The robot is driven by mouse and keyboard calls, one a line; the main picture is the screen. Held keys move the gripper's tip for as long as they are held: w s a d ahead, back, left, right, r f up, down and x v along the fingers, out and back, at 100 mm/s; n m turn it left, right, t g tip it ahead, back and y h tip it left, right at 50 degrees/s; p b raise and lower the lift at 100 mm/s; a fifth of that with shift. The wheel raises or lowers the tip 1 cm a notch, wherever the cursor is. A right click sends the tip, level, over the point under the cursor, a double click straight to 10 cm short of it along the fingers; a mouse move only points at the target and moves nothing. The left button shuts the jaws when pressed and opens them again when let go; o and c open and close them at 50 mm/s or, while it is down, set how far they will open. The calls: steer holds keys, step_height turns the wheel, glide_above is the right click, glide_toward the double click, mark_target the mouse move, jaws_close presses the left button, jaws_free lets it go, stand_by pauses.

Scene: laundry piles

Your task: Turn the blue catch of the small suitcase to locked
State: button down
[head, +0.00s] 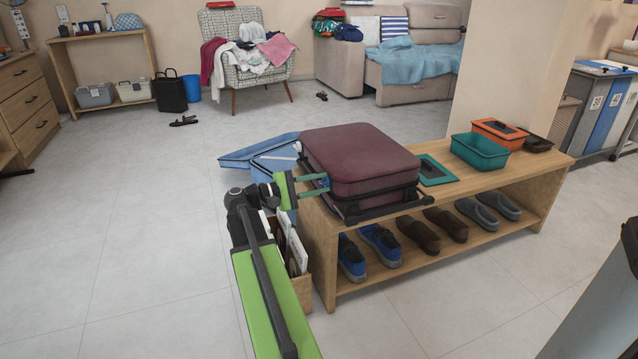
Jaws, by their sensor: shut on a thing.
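The small suitcase (362,152) is maroon with dark edging. It lies flat with its lid down on the left end of a wooden bench (540,175). My gripper (326,183) reaches in from the left at the suitcase's near left side. Its two green fingers are shut on the blue catch, one above and one below it. Only a small bit of blue shows between the fingertips, so I cannot tell which way the catch is turned.
A teal tub (479,152), an orange box (499,133) and a teal lid (432,170) lie right of the suitcase. Shoes stand on the bench's lower shelf. A blue crate (272,163) and a box of papers (297,256) stand left of the bench.

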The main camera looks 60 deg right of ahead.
steer(key=m, duration=0.2)
steer(key=f+m, duration=0.1)
steer(key=m, duration=0.1)
steer(key=shift+m+b, duration=0.4)
steer(key=shift+m, duration=0.5)
steer(key=c, duration=1)
jaws_free()
steer(key=shift+f, duration=0.1)
steer(key=shift+c, duration=0.2)
steer(key=shift+a, duration=0.1)
steer(key=v, duration=1.7)
